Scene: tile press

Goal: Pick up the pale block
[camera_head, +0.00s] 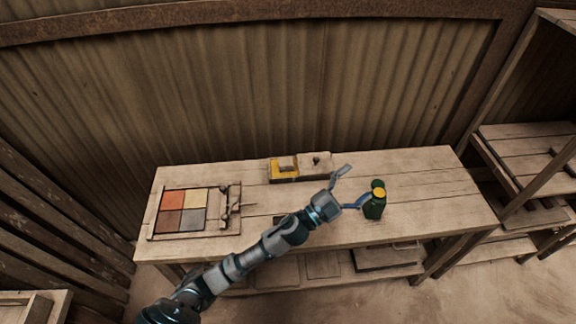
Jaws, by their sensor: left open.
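My left gripper (356,184) is open over the right half of the wooden workbench (430,185), its fingers spread to the right. Its lower, blue finger overlaps the left edge of a dark green bottle with a yellow cap (375,203); I cannot tell whether they touch. A pale, boxy piece with a dark knob (316,161) stands at the back, beside a yellow-framed box (284,172). A pale yellow square (195,197) lies among the coloured squares at the left. I cannot tell which of these two is the pale block. My right gripper is out of view.
A framed tray (154,232) at the left holds orange, pale, brown and grey squares. A wooden lever-like fixture (228,206) stands at its right side. Corrugated wall (300,90) rises behind the bench. Shelves (525,145) stand at the right. The bench's far right is clear.

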